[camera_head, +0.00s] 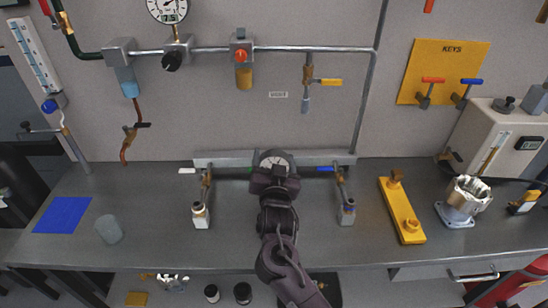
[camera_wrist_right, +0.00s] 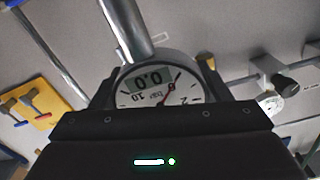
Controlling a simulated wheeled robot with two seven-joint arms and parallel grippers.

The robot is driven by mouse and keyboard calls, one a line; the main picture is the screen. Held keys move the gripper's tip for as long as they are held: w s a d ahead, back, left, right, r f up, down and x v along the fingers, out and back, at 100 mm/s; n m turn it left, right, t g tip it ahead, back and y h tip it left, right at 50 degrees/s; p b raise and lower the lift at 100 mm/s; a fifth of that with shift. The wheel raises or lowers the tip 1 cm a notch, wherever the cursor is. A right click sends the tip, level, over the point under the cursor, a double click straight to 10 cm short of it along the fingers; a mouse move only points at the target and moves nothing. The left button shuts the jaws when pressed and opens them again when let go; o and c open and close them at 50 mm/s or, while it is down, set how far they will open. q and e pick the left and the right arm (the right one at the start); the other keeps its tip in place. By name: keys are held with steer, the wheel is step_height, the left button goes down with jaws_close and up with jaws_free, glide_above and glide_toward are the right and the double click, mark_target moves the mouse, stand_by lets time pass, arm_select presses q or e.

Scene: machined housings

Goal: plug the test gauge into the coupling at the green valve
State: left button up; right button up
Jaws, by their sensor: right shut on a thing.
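The test gauge (camera_head: 274,158) has a round white dial. My right gripper (camera_head: 273,178) is shut on it in front of the bar at the back of the bench. In the right wrist view the gauge (camera_wrist_right: 155,88) sits between the jaws, its dial upside down with a display of 0.0. A metal stem (camera_wrist_right: 125,28) rises from it there. The green valve handle (camera_head: 245,168) shows just left of the gauge, partly hidden. My left gripper is out of view.
A similar coupling (camera_head: 347,212) hangs under the blue valve handle (camera_head: 325,168) on the right. A yellow fixture (camera_head: 404,215) and a machined housing (camera_head: 463,203) stand further right. A grey cup (camera_head: 109,229) and a blue mat (camera_head: 62,214) are at left.

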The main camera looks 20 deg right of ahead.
steer(key=shift+f, duration=0.6)
steer(key=shift+r+p, duration=0.1)
steer(key=shift+p, duration=0.2)
stand_by(1.4)
steer(key=shift+f+b, duration=1.15)
steer(key=shift+f, duration=0.7)
steer(key=o, duration=1.2)
steer(key=shift+c, duration=0.2)
steer(key=shift+s, duration=0.1)
